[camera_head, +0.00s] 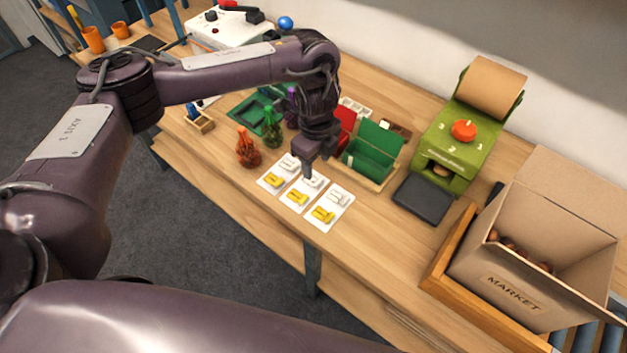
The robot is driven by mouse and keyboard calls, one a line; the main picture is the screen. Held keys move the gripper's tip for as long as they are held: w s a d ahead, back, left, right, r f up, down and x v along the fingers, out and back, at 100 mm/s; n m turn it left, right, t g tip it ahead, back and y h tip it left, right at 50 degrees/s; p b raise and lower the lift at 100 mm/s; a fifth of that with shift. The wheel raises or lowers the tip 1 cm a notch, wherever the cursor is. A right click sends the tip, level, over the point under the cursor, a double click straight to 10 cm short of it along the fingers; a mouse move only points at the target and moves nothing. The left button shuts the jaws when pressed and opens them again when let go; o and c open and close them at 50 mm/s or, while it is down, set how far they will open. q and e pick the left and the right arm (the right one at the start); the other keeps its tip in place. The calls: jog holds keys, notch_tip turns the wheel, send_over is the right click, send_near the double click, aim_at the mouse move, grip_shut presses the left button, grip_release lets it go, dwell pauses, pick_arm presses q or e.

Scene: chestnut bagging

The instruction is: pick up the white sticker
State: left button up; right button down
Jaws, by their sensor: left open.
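Three white cards lie side by side on the wooden table, each with a white sticker on its far part and a yellow one on its near part. The white stickers are the left one (289,162), the middle one (314,181) and the right one (339,198). My left gripper (308,166) is open and points down just over the middle card, close to the middle white sticker. It partly covers that area, and I cannot tell whether it touches. My right gripper is out of view.
A red bottle (247,150) and a green bottle (272,130) stand left of the cards. Behind the gripper is an open green box (372,150). To the right are a dark pad (423,199), a green machine (457,145) and an open market carton (512,292).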

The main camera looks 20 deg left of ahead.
aim_at(315, 183)
pick_arm(q)
jog(key=shift+a+f, duration=0.2)
jog(key=shift+f, duration=0.1)
jog(key=f, duration=0.2)
jog(key=f+b, duration=0.1)
jog(key=f, duration=0.1)
jog(key=f+b, duration=0.1)
jog(key=f, duration=0.2)
jog(key=shift+w, duration=0.4)
jog(key=c, duration=1.1)
grip_shut()
